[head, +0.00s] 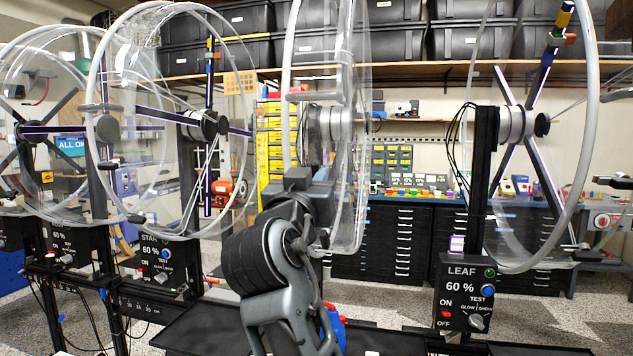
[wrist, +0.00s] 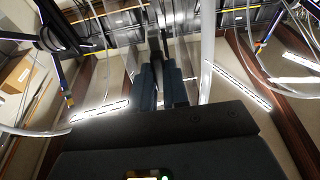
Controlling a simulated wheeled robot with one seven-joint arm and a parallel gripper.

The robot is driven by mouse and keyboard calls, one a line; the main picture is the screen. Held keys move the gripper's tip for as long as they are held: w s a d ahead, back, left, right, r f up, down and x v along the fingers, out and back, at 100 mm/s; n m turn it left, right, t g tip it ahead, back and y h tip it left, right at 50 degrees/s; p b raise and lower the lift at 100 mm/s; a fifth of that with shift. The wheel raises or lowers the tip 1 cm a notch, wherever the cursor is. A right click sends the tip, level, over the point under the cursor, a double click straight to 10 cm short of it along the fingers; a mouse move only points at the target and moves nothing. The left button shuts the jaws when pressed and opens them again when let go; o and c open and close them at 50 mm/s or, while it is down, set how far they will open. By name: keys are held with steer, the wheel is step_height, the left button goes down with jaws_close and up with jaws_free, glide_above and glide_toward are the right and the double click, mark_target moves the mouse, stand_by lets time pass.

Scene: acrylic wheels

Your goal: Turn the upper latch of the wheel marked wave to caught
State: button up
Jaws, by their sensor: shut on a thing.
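The middle wheel (head: 289,75) is clear, with a pale rim and grey hub (head: 328,128), seen almost edge-on. My arm covers its lower part and any name plate, so I cannot read "wave" on it. My gripper shows in the wrist view (wrist: 164,85) as dark blue fingers, shut on a thin grey part (wrist: 180,85). I cannot tell whether this part is the upper latch, nor which way it is turned. In the head view my wrist is in front of the middle wheel, below its hub, and the fingertips are hidden.
The LEAF wheel (head: 590,130) stands at right above its control box (head: 463,292). The STAR control box (head: 158,262) and more wheels stand at left. Dark drawer cabinets (head: 405,245) and a shelf of black bins (head: 470,42) are behind. Rims and posts stand close around my arm.

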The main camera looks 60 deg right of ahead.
jaws_close()
steer(key=shift+f+m+b, duration=0.1)
steer(key=shift+m+b, duration=0.3)
steer(key=shift+b, duration=0.4)
steer(key=shift+m+b, duration=1.6)
steer(key=shift+b, duration=0.9)
steer(key=shift+m, duration=0.3)
steer(key=shift+m+b, duration=0.3)
steer(key=shift+b, duration=0.5)
steer(key=shift+m+b, duration=1.6)
steer(key=shift+b, duration=0.65)
steer(key=shift+m+b, duration=0.4)
